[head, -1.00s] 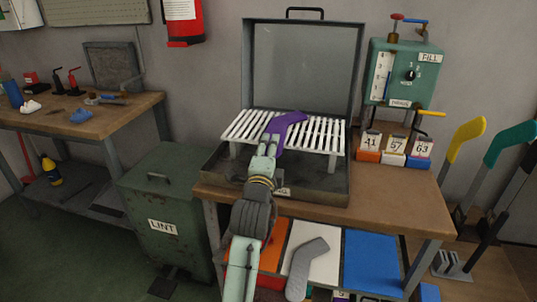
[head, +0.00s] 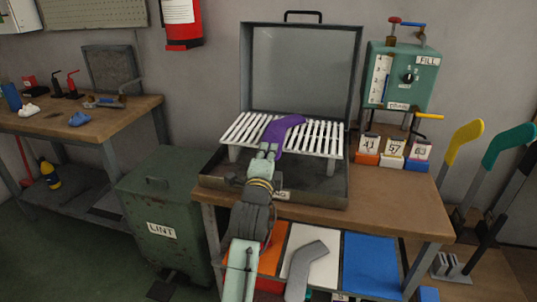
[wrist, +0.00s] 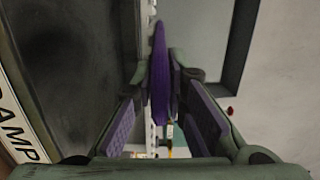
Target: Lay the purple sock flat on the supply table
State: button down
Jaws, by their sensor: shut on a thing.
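The purple sock (head: 283,130) is at the white slatted rack in the open case, its upper end bent to the right. My gripper (head: 267,153) is in front of the rack, shut on the sock's lower end. In the wrist view the sock (wrist: 161,75) appears edge-on as a thin upright strip between the two fingers (wrist: 160,95). The head view does not show clearly whether the sock touches the slats. No table is labelled as the supply table; a wooden table (head: 400,213) carries the case, and another (head: 125,113) stands at the left.
The case's raised lid (head: 303,70) stands behind the rack (head: 318,140). A green filling unit (head: 395,75) and numbered blocks (head: 393,160) are to the right. A green lint bin (head: 160,205) stands between the tables. The left table holds small tools and blue and white items, with bare wood at its front.

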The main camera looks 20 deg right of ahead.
dwell(0.4)
jog(key=shift+r+p, duration=1.8)
jog(key=shift+r, duration=0.75)
jog(key=shift+a+f, duration=0.1)
